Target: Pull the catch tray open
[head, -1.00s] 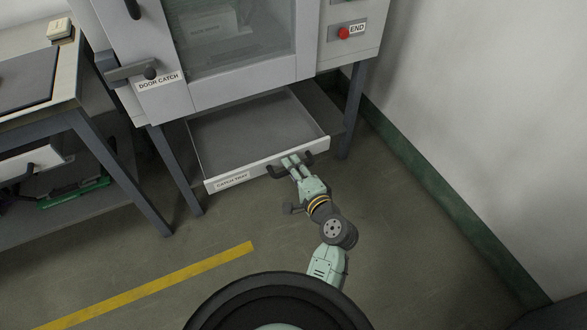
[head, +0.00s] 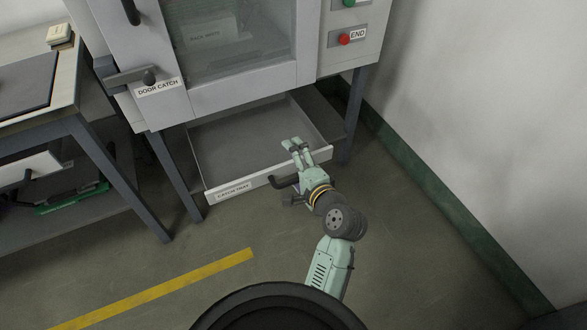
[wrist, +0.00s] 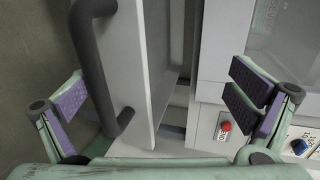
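The catch tray (head: 222,143) is a shallow grey tray with a white, labelled front, pulled well out from under the cabinet. Its dark bar handle (head: 284,182) is on the front; my gripper hides part of it. My gripper (head: 295,146) is open, its fingers above the tray's front edge, close to the handle. In the wrist view my gripper (wrist: 157,92) has its fingers wide apart. The handle (wrist: 92,75) and the white tray front (wrist: 141,60) lie between them there, with the handle nearer the left finger. Nothing is gripped.
The white cabinet (head: 240,83) with a glazed door stands over the tray on dark legs. A door catch (head: 140,73) is at its left and a red button (head: 345,39) at its right. A bench (head: 60,125) stands left, a wall right. The floor in front is clear.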

